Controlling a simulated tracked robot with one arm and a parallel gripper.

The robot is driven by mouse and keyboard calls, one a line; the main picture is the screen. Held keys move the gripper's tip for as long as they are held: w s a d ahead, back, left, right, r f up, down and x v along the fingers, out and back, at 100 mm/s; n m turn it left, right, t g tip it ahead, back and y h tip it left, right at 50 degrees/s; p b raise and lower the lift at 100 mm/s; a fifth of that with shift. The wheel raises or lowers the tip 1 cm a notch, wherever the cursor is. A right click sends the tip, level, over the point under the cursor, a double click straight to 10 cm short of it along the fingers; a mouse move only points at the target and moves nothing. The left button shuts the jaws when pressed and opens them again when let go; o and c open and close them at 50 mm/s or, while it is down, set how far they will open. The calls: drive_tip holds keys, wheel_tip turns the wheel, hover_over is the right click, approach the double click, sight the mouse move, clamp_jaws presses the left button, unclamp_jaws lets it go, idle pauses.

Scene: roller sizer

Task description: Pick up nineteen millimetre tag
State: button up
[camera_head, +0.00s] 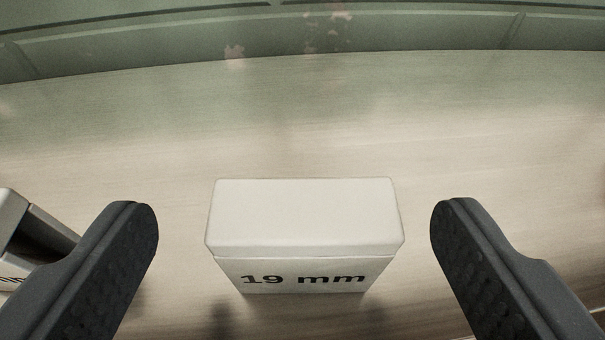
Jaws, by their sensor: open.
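The nineteen millimetre tag (305,222) is a white block with "19 mm" in dark print on its front face. It stands upright on a pale wooden surface, in the lower middle of the view. My gripper (297,215) is open, with one dark padded finger to the left of the tag and one to the right. A gap shows between the tag and each finger, so neither appears to touch it. The gripper is empty.
Another white block (12,212) with partly hidden lettering stands at the left edge, partly behind the left finger. The wooden surface (300,115) behind the tag is clear. A green panelled wall (420,25) with worn patches runs along the back.

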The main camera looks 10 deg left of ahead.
sight(305, 196)
drive_tip(key=shift+x, duration=2.8)
drive_tip(key=shift+d+f, duration=0.1)
drive_tip(key=shift+d, duration=0.1)
drive_tip(key=c, duration=1.1)
